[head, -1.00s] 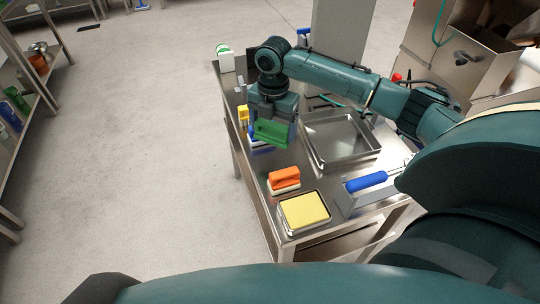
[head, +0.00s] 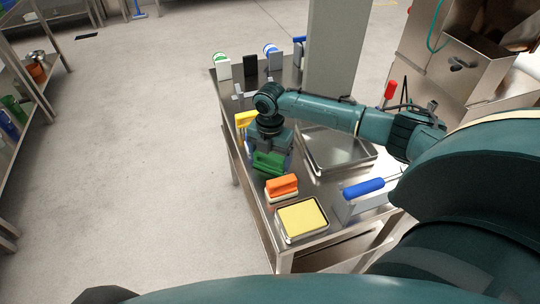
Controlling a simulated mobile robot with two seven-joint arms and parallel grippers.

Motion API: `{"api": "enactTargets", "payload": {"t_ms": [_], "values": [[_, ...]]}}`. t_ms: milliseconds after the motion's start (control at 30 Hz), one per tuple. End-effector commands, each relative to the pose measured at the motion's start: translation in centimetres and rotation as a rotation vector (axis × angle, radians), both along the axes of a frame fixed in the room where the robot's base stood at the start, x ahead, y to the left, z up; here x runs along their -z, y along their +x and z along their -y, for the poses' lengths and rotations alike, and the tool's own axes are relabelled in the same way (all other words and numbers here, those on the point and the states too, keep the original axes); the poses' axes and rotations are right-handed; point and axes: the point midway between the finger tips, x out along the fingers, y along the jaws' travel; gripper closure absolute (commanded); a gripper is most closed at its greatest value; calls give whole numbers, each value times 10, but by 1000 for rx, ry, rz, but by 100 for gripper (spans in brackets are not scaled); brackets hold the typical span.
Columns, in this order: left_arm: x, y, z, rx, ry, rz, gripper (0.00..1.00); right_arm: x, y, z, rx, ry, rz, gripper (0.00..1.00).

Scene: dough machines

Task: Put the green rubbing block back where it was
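The green rubbing block (head: 268,163) is in my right gripper (head: 270,158), low over the steel table (head: 245,190) near its left edge. The fingers appear shut on it. It is just behind an orange rubbing block (head: 282,186) with a pale base. I cannot tell whether the green block touches the table. A yellow-handled block (head: 244,119) stands farther back, partly hidden by my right arm. My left gripper is not in view.
A tray with a yellow pad (head: 301,218) lies at the table's front. Several containers (head: 222,66) stand at the back. A grey column (head: 334,50) rises behind.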

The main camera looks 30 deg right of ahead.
Motion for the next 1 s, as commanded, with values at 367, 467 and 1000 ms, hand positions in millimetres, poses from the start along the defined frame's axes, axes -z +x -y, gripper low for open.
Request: {"api": "enactTargets", "payload": {"t_ms": [367,467,1000], "values": [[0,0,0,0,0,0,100,0,0,0,0,0,0,0],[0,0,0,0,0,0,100,-2,0,0,0,0,0,0],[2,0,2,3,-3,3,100,-98,1,0,0,2,3,0]]}}
